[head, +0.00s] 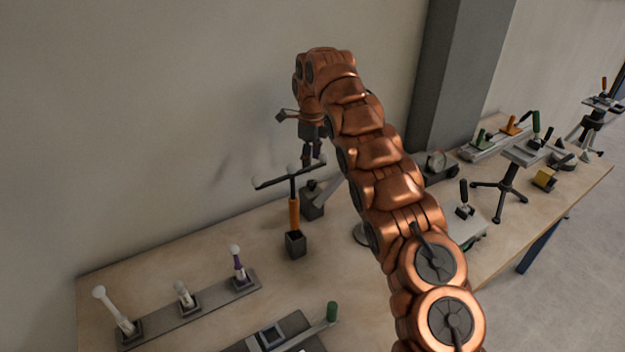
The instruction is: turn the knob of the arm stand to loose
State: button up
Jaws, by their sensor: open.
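My copper arm reaches up and over from the lower right, and my gripper (312,154) points down, open, near the back wall. Just below it stands a dark grey block (312,203) with a small knob-like top and a light grey slanted bar (335,190) beside it. This may be the arm stand, but I cannot tell for sure. The gripper appears above it and apart from it. Part of the slanted bar and a round grey base (361,234) are hidden behind my arm. The knob's setting cannot be read.
An orange-handled T-bar (294,212) with pale balls stands upright close to the gripper. A rail (190,318) with several ball-topped levers is at front left. A green-handled lever fixture (331,313) is at front. Stands and clamps crowd the right of the wooden table (230,235).

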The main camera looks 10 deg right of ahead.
aim_at(312, 182)
jog(key=shift+f+p, duration=0.9)
jog(key=shift+f, duration=2.85)
grip_shut()
